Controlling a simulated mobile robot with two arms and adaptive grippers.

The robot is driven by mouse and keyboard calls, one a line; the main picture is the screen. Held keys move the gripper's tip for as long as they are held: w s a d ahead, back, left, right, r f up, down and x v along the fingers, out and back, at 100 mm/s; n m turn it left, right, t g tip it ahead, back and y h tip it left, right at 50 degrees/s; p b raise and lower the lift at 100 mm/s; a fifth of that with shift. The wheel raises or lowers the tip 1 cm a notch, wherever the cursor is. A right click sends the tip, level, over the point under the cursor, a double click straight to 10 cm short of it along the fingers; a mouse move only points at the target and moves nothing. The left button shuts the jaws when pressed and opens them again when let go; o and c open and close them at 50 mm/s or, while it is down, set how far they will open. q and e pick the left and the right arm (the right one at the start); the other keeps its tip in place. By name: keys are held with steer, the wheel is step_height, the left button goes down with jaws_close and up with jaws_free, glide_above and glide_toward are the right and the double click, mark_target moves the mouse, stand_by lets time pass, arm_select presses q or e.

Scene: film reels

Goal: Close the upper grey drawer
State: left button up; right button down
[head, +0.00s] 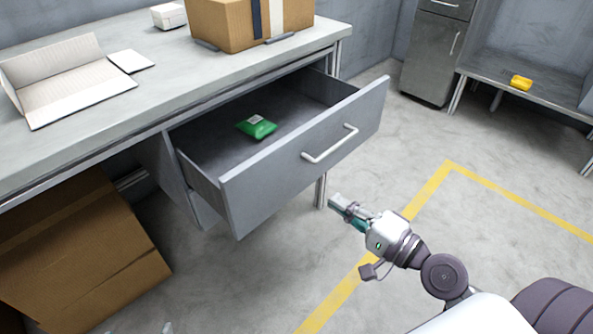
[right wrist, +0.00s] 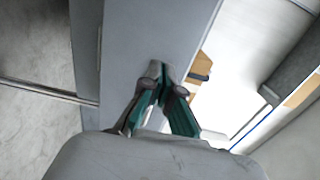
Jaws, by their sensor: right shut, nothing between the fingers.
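The upper grey drawer (head: 245,196) is pulled well out from under the workbench top. Its front has a light bar handle (head: 330,144). A green packet (head: 257,127) with a pale label lies inside. My right gripper (head: 341,204) is in front of the drawer, below the handle in the head view. Its fingers are shut and empty. The right wrist view shows the fingertips (right wrist: 160,74) against a grey panel (right wrist: 150,30) that looks like the drawer front; I cannot tell whether they touch it. My left gripper is not in view.
On the workbench (head: 170,75) are a cardboard box (head: 225,25), an open flat carton (head: 65,85) and a small white box (head: 168,15). A large brown box (head: 90,265) stands below. A yellow item (head: 521,83) lies on a far low bench. The floor in front is clear.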

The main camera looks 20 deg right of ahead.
steer(key=p, duration=0.2)
glide_toward(289, 169)
steer(key=x, duration=0.6)
steer(key=shift+w+a+r, duration=0.1)
steer(key=shift+w+a, duration=0.3)
steer(key=shift+w, duration=0.25)
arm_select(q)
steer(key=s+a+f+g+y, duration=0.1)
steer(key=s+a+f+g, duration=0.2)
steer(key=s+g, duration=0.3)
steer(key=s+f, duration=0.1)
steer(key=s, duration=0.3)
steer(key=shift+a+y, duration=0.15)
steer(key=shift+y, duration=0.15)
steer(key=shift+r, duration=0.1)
